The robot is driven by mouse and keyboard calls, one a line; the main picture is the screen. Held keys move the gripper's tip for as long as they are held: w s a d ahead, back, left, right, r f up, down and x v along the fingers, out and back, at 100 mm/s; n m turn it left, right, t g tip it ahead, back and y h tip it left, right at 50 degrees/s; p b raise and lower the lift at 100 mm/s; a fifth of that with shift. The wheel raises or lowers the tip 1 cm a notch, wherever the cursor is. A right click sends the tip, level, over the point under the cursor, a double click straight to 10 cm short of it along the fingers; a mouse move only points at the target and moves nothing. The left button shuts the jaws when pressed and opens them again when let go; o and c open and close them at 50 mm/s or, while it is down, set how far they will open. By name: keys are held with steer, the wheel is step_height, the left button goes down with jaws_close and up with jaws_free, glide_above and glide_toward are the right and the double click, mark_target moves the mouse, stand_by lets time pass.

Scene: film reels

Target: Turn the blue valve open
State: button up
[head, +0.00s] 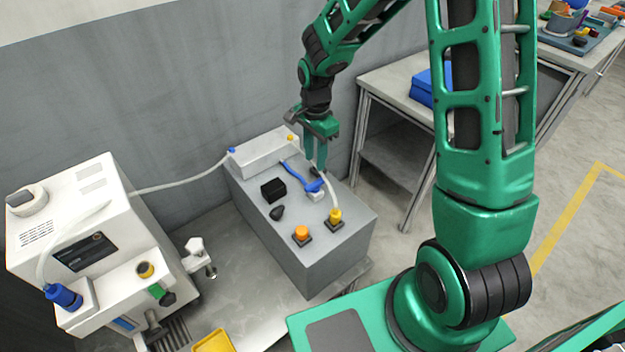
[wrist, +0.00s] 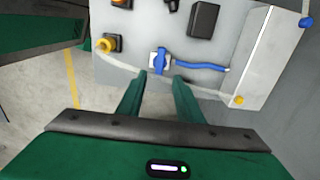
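The blue valve (head: 314,186) sits on a white base on top of the grey box (head: 335,250), and a blue hose (head: 292,172) runs from it toward the back. In the wrist view the blue valve (wrist: 159,61) lies just beyond the fingertips, roughly in line with the gap between them. My gripper (head: 317,165) is above the back right part of the box, its fingers pointing down. In the wrist view my gripper (wrist: 160,77) is open with nothing between its fingers. It appears apart from the valve.
A yellow-ringed fitting (head: 335,215) with a pale hose, an orange button (head: 302,233) and black parts (head: 273,189) share the box top. A white raised housing (head: 262,152) stands at its back. A white machine (head: 95,240) is at left, a workbench (head: 400,95) at right.

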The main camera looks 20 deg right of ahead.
mark_target(315, 183)
step_height(315, 183, down, 10)
steer(key=shift+r, duration=0.1)
stand_by(0.4)
